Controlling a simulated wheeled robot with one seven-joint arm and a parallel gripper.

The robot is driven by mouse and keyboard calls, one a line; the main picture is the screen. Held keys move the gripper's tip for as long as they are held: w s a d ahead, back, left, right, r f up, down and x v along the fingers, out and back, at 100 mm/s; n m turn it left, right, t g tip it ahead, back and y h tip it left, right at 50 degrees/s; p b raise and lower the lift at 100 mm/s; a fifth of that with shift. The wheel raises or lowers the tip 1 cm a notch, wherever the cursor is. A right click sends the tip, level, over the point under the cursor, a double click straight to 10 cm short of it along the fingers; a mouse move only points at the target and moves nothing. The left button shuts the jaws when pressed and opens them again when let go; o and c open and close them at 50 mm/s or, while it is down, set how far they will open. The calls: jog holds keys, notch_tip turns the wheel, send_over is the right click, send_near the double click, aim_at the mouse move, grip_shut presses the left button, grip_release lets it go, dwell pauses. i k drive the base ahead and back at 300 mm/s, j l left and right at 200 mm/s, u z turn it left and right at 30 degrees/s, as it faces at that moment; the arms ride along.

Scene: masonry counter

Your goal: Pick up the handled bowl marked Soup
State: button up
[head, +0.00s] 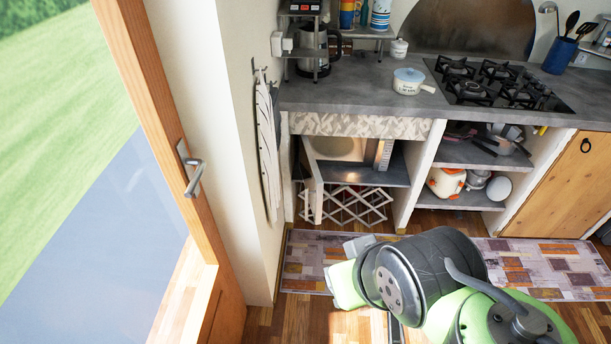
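A small white handled bowl (408,82) stands upright on the grey counter, left of the gas hob. Its top looks pale blue, and its light handle points to the right. Faint dark marks show on its side, too small to read as Soup. Nothing touches it. My green and black arm is at the lower right, well below and in front of the counter. I cannot make out the fingers of my gripper.
The grey counter (345,95) has bare room left of the bowl. The black gas hob (495,85) lies to its right. Below are open shelves and an open cabinet door. An open door (165,130) is far left.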

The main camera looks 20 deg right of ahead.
aim_at(402, 87)
jog(key=i+l+u, duration=0.2)
jog(key=l, duration=0.45)
jog(key=i+l+u, duration=0.2)
jog(key=l, duration=0.5)
jog(key=i+l+u, duration=0.2)
jog(key=l, duration=0.55)
jog(key=i+l+u, duration=0.15)
jog(key=l, duration=0.6)
jog(key=l+u, duration=0.2)
jog(key=l, duration=0.55)
jog(key=i, duration=0.05)
